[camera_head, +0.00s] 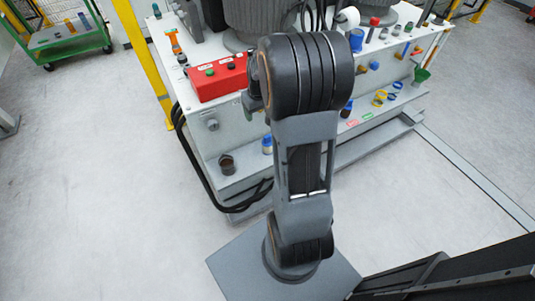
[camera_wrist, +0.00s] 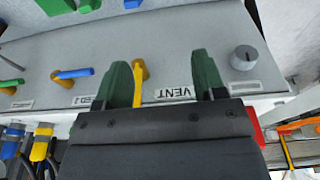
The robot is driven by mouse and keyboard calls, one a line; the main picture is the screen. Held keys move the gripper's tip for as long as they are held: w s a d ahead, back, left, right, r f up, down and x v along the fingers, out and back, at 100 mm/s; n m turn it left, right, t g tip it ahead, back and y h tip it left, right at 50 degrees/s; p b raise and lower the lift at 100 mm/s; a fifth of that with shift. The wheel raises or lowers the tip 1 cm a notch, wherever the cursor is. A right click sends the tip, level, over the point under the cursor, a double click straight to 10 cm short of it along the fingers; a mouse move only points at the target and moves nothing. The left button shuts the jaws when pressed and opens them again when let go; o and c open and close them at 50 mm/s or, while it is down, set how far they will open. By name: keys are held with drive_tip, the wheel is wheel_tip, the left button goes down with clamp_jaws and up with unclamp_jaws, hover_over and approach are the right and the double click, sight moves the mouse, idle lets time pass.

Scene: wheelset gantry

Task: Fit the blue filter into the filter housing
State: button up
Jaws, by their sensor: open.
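My gripper (camera_wrist: 161,78) is open in the wrist view, its two green fingers in front of a light panel. A yellow handle (camera_wrist: 138,82) is between the fingers, close to the left one; contact cannot be told. Nothing is held. In the head view my arm hides most of the gripper. A blue cylinder (camera_head: 356,40) stands on the bench top at the back right, and a blue-topped item (camera_head: 267,144) is on the lower shelf. I cannot tell which blue item is the filter. A dark open cup (camera_head: 227,164) stands on the lower shelf; the filter housing cannot be identified for certain.
The panel also bears a VENT label (camera_wrist: 175,94), a grey knob (camera_wrist: 244,57) and a blue handle (camera_wrist: 74,73). A red control box (camera_head: 217,77) sits on the bench's left. Black cables hang at its left end. A green cart (camera_head: 64,38) stands back left. The left floor is clear.

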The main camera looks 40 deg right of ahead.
drive_tip(key=w+d+f+b, duration=0.1)
drive_tip(key=d+f+b, duration=0.1)
drive_tip(key=d+f, duration=0.5)
drive_tip(key=b, duration=0.1)
hover_over(267, 142)
drive_tip(key=f, duration=0.9)
drive_tip(key=shift+s+d, duration=0.2)
drive_tip(key=shift+d, duration=0.05)
drive_tip(key=shift+w+d+f+b, duration=0.1)
drive_tip(key=shift+w+f+b, duration=0.15)
drive_tip(key=shift+f, duration=0.75)
drive_tip(key=shift+w+a+f+b, duration=0.1)
drive_tip(key=shift+w+f+b, duration=0.1)
drive_tip(key=shift+f, duration=0.75)
drive_tip(key=shift+w+d+f+b, duration=0.15)
drive_tip(key=shift+f+b, duration=0.1)
drive_tip(key=shift+f, duration=0.75)
clamp_jaws()
